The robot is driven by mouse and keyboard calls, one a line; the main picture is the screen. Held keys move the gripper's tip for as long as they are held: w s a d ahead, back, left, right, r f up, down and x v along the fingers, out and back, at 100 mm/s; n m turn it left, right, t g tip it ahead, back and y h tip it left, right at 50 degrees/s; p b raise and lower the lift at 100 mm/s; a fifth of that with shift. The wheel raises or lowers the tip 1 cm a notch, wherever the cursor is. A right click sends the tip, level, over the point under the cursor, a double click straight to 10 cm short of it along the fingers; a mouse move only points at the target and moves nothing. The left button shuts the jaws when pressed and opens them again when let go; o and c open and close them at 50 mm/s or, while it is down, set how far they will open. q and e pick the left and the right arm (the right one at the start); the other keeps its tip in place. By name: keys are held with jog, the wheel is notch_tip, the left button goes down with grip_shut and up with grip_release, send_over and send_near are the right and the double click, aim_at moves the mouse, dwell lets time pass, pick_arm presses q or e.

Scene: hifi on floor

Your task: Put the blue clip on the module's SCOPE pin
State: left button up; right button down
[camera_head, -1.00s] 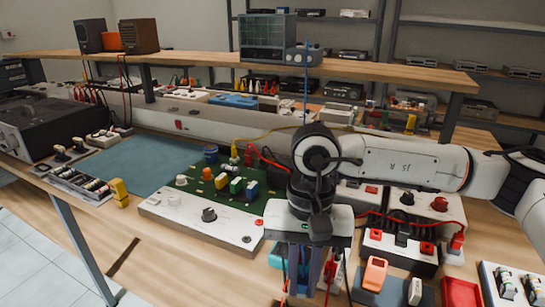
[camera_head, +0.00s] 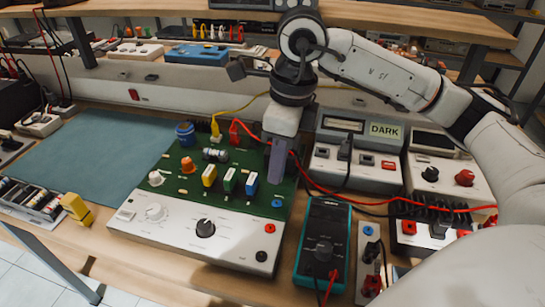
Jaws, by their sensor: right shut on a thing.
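The module is a green board (camera_head: 196,188) with a white sloped front panel (camera_head: 180,232) carrying knobs. No label reading SCOPE is legible, and I cannot make out that pin. My right gripper (camera_head: 276,178) points down over the board's right rear edge, its fingers close together. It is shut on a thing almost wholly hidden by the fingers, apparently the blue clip. Whether the clip touches a pin is hidden. A yellow clip (camera_head: 215,130) and a red clip (camera_head: 234,133) stand at the board's rear edge, left of the gripper. My left gripper is out of view.
A teal multimeter (camera_head: 322,250) lies right of the module. Behind it stands a grey meter box (camera_head: 352,160) with a DARK label. A red lead (camera_head: 330,192) runs past my gripper to the right. A bare teal mat (camera_head: 90,155) lies left of the module.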

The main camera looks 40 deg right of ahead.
jog(key=shift+s+f+b, duration=0.1)
jog(key=shift+f+b, duration=0.35)
jog(key=shift+f, duration=0.3)
notch_tip(320, 180, down, 2)
jog(key=shift+f+b, duration=0.25)
jog(key=shift+b, duration=0.65)
jog(key=shift+f+b, duration=0.5)
jog(key=shift+f, duration=0.3)
pick_arm(q)
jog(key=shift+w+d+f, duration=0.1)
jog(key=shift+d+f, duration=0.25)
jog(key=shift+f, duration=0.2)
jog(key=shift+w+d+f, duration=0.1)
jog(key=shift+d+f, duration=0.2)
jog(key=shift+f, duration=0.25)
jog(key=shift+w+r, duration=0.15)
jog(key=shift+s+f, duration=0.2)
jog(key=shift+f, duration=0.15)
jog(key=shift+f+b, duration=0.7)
jog(key=shift+b, duration=0.2)
pick_arm(e)
jog(key=shift+f, duration=0.75)
jog(key=c, duration=1.6)
grip_release()
